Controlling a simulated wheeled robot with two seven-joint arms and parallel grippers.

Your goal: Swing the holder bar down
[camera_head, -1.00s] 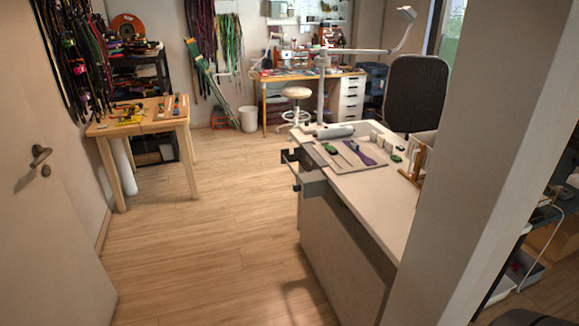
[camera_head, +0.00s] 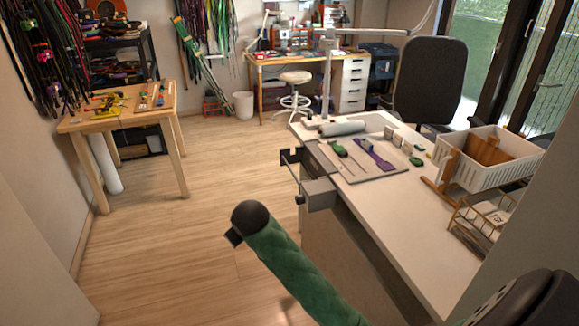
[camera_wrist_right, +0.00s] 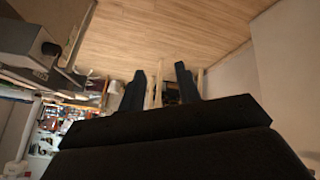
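A grey metal fixture (camera_head: 318,193) sits on the left edge of the white desk (camera_head: 400,215), with a dark bracket (camera_head: 291,157) just behind it. I cannot tell for certain which part is the holder bar or how it is turned. A grey block (camera_wrist_right: 32,45) shows at the upper left of the right wrist view. My right gripper (camera_wrist_right: 160,68) has its two dark fingers apart with nothing held between them; the floor and far table legs show past them. My left gripper is in neither current view.
A board (camera_head: 362,160) with green and purple cords and a grey roll (camera_head: 342,128) lie on the desk. A white basket (camera_head: 488,170) and a wire rack (camera_head: 482,220) stand at its right. A wooden table (camera_head: 120,115) stands at the left. The floor between is clear.

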